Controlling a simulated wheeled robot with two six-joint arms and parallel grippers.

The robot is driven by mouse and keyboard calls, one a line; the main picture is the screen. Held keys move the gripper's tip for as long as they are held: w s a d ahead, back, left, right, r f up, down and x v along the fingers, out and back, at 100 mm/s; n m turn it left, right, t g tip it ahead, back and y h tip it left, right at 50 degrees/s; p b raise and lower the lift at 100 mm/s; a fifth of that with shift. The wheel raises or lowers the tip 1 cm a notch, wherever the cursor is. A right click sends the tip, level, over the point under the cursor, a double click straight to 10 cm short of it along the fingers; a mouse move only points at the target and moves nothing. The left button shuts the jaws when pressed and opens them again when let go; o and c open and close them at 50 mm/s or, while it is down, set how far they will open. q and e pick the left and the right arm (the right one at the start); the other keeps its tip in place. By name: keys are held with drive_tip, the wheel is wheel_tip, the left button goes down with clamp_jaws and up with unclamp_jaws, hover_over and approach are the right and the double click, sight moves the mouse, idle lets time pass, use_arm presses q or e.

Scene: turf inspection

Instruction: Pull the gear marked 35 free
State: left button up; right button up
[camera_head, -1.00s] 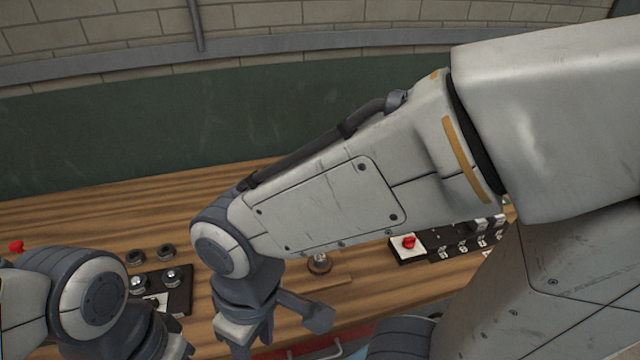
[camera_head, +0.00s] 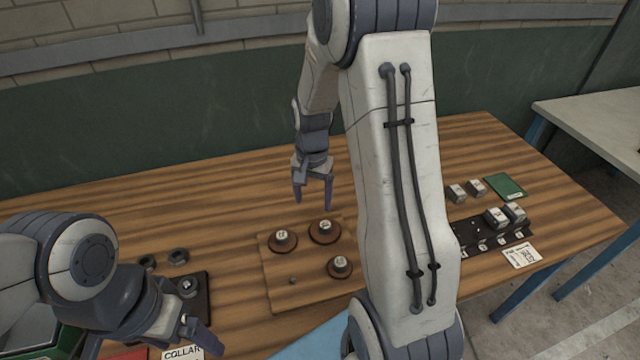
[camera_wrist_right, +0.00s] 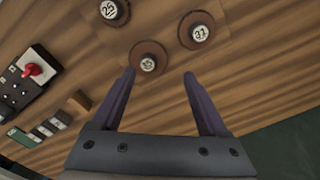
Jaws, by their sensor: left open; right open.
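Three brown gears with pale numbered hubs stand on a wooden board (camera_head: 300,292). The back right gear (camera_head: 325,231) is closest to my right gripper (camera_head: 313,203); in the right wrist view this gear (camera_wrist_right: 150,71) lies just beyond the open fingertips (camera_wrist_right: 159,74), its number too small to read surely. The left gear (camera_head: 282,240) seems marked 31 in the wrist view (camera_wrist_right: 199,33). The front gear (camera_head: 339,268) seems marked 25 there (camera_wrist_right: 113,10). My right gripper is open and empty above the board's back edge. My left gripper (camera_head: 150,342) is open at lower left, partly cut off.
A dark block with bolts (camera_head: 190,290), dark rings (camera_head: 178,256) and a COLLAR card (camera_head: 182,353) lie near my left gripper. A dark switch strip (camera_head: 500,238), grey blocks (camera_head: 457,193) and a green booklet (camera_head: 505,186) lie at right. A red button (camera_wrist_right: 34,70) shows in the wrist view.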

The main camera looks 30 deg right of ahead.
sight(325, 224)
drive_tip(key=shift+m, duration=0.9)
drive_tip(key=d+f, duration=0.1)
drive_tip(key=f, duration=0.3)
drive_tip(key=d+f+p, duration=0.1)
drive_tip(key=f, duration=0.3)
drive_tip(key=d+f+p, duration=0.1)
drive_tip(key=f, duration=0.3)
drive_tip(key=shift+d, duration=0.35)
drive_tip(key=shift+r, duration=0.15)
clamp_jaws()
